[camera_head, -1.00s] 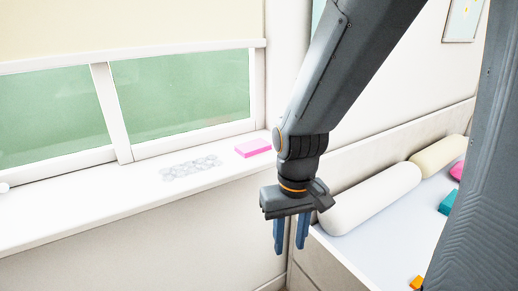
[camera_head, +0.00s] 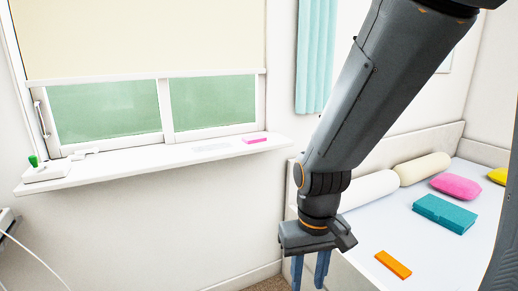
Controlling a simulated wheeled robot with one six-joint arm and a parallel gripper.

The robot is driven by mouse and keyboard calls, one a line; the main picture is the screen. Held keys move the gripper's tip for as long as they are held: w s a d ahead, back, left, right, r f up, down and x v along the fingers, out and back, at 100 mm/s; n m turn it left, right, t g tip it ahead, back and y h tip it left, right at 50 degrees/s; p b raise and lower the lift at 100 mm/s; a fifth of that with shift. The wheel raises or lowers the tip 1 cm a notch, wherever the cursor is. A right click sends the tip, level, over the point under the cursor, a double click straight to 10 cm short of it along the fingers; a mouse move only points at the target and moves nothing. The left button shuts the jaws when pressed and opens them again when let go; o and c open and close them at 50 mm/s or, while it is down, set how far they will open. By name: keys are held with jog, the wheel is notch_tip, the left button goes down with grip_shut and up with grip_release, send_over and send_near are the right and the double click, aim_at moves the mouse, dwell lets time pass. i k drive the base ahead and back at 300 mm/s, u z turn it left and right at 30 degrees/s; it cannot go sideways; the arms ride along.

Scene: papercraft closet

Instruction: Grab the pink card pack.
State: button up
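The pink card pack (camera_head: 255,140) lies flat near the right end of the white window sill (camera_head: 130,166). It looks like a small, flat pink box. My gripper (camera_head: 309,272) hangs down in front of the wall, right of the pack and lower in the picture, apart from it. Its two blue fingers point down with a gap between them, and nothing shows between them. The fingertips run to the bottom edge of the picture.
A pale patterned item (camera_head: 211,147) lies left of the pack. A small green-topped thing (camera_head: 34,161) stands at the sill's left end. At right, a bed (camera_head: 361,232) holds bolsters, a pink cushion (camera_head: 456,187), a teal box (camera_head: 445,213) and an orange block (camera_head: 393,264).

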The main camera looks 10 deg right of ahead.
aim_at(249, 140)
jog(key=u, duration=0.85)
jog(key=i, duration=1.45)
jog(key=z, duration=0.85)
